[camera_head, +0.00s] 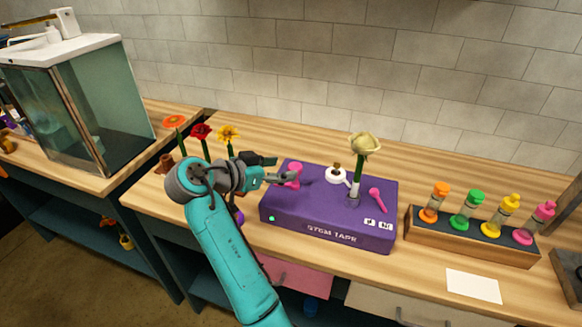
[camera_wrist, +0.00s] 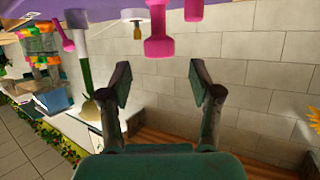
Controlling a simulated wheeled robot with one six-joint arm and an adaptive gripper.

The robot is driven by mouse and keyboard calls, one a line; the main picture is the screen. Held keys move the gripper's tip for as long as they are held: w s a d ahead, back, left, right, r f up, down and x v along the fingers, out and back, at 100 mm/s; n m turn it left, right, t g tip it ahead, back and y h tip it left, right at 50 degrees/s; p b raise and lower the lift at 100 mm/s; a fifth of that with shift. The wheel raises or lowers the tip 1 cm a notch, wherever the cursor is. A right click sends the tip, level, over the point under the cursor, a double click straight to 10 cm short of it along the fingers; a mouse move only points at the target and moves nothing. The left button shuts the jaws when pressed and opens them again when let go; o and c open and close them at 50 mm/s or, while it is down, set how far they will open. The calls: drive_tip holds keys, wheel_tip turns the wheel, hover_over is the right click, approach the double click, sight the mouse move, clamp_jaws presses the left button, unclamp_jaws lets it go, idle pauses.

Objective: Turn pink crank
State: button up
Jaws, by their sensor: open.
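The purple stem tape box (camera_head: 330,232) stands on the wooden counter. A pink crank (camera_head: 293,172) rises at its top left; its pink parts also show at the top of the wrist view (camera_wrist: 158,42). A second pink lever (camera_head: 376,196) is on the box's right side. My gripper (camera_head: 273,170) is open, with its fingertips close to the pink crank from the left. In the wrist view my gripper (camera_wrist: 160,84) has its two fingers apart with nothing between them. Whether a finger touches the crank, I cannot tell.
A cream flower (camera_head: 364,146) stands upright in the box beside a white tape roll (camera_head: 337,175). Orange, red and yellow flowers (camera_head: 228,133) stand behind my arm. A wooden rack (camera_head: 470,242) of coloured bottles and a white card (camera_head: 473,286) are at right. A glass tank (camera_head: 95,110) is at left.

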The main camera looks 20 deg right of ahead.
drive_tip(key=v, duration=0.6)
drive_tip(key=shift+a, duration=0.2)
drive_tip(key=shift+s, duration=0.1)
idle(0.6)
